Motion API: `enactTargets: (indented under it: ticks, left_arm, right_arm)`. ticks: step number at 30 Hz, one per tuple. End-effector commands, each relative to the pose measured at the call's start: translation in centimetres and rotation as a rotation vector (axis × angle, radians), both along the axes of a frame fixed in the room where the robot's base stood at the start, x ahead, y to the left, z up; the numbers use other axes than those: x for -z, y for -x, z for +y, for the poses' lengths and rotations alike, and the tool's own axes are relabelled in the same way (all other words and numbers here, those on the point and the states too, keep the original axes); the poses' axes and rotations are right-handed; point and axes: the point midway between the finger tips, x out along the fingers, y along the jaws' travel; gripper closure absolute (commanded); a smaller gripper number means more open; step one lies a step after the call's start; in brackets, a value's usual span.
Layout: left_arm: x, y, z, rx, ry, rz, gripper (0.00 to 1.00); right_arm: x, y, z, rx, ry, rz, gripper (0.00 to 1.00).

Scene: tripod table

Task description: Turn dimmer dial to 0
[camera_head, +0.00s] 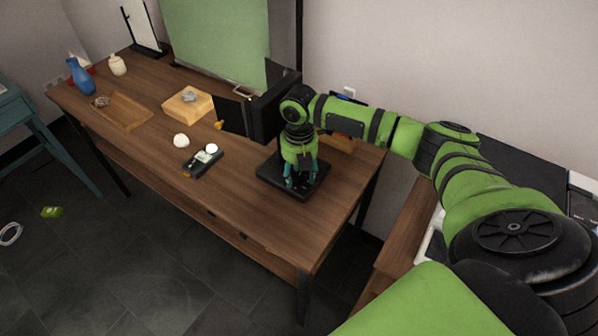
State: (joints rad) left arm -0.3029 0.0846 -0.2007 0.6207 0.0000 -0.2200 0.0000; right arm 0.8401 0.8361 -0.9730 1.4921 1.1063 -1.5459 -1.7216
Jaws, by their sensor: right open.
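My right gripper (301,182) points down over a flat black base (270,174) near the right end of the wooden table. Its fingers are open, with the tips low over or at the base; I cannot tell if they touch it. No dimmer dial can be made out clearly. If it is on this black base, the gripper hides it, and its setting cannot be read. My left gripper is not in view.
A handheld meter (203,162) with a white dome lies on the wooden table (235,205), left of the base. A white ball (181,140), a wooden block (187,104) and a tray (124,112) stand farther left. A black box-like lamp (262,115) stands behind.

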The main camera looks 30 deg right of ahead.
Motion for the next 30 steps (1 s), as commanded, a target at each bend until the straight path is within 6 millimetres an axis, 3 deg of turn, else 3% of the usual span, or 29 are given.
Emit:
enactTargets:
  ticks: [2,3,6,7,30]
  left_arm:
    - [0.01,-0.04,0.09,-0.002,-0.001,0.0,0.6]
    - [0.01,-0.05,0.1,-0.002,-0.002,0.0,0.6]
    - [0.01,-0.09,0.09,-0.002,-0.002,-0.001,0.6]
    - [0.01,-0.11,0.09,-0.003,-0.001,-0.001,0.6]
    - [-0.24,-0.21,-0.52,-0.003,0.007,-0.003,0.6]
  right_arm:
    - [0.0,0.0,0.02,-0.001,0.0,0.0,0.48]
    - [0.0,0.0,0.03,-0.001,0.0,0.0,0.56]
    - [-0.02,0.0,0.03,-0.001,0.0,0.0,0.96]
    - [-0.02,0.0,0.03,-0.001,0.0,0.0,1.0]
    - [-0.03,0.06,0.06,-0.026,-0.002,0.003,1.0]
